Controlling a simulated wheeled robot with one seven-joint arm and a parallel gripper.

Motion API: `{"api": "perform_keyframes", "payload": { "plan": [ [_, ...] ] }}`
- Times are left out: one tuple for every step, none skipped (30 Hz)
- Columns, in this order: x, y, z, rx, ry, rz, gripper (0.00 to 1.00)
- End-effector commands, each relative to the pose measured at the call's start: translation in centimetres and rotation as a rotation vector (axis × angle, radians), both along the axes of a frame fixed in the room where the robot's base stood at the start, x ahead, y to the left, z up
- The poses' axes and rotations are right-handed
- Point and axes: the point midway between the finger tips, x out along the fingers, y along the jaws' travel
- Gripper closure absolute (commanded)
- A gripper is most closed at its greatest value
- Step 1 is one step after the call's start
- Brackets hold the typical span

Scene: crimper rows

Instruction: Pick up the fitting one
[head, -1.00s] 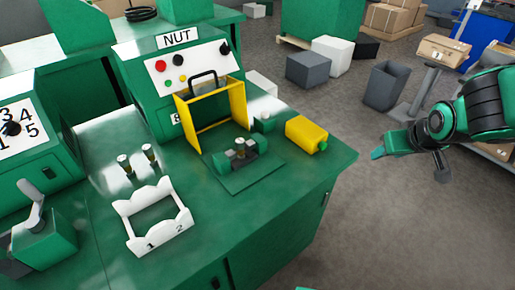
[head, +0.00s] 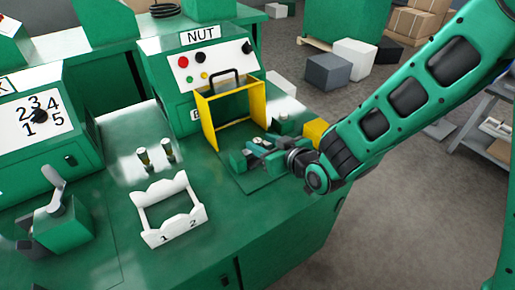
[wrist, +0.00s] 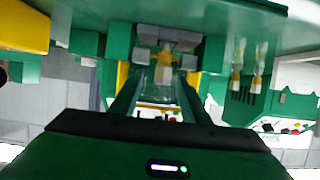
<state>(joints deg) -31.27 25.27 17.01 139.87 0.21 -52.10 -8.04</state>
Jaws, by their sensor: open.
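A small green fixture with grey jaw blocks (wrist: 147,55) sits in front of the NUT machine (head: 200,60). A brassy piece (wrist: 165,68) shows between those blocks; I cannot tell exactly what it is. My gripper (head: 256,156) is at this fixture, fingers open on either side of the brassy piece. My arm and gripper partly hide the fixture in the head view.
A yellow guard frame (head: 205,125) with a black handle stands just behind the fixture. A yellow box (head: 315,130) is partly behind my arm. A white holder marked 1 and 2 (head: 175,237) and a lever device (head: 58,222) are to the left.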

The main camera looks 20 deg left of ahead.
Motion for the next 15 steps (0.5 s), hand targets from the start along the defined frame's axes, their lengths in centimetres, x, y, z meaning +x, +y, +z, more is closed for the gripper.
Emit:
{"api": "perform_keyframes", "payload": {
  "plan": [
    [0.4,0.4,-0.3,-0.001,0.001,0.0,0.58],
    [0.6,0.6,-0.4,-0.001,0.0,-0.001,0.58],
    [0.8,0.8,-0.6,-0.002,0.001,-0.001,0.58],
    [0.9,0.9,-0.6,-0.002,0.001,-0.002,0.58],
    [1.0,1.0,-0.7,-0.002,0.001,-0.002,0.58],
    [1.1,1.1,-0.8,-0.002,0.001,-0.002,0.58],
    [1.2,1.2,-0.8,-0.002,0.001,-0.002,0.58],
    [1.3,1.4,-0.9,-0.002,0.001,-0.002,0.58],
    [1.4,1.6,-1.1,-0.002,0.001,-0.002,0.58],
    [1.6,1.8,-1.4,-0.002,0.001,-0.002,0.58],
    [1.7,2.1,-1.6,-0.003,0.001,-0.002,0.58],
    [2.0,2.5,-1.9,-0.001,0.001,-0.002,0.58],
    [2.2,2.8,-2.2,-0.001,0.002,-0.001,0.58],
    [2.4,3.0,-2.5,-0.002,0.002,-0.001,0.58],
    [2.6,3.4,-2.7,-0.001,0.002,-0.001,0.58]
  ]
}}
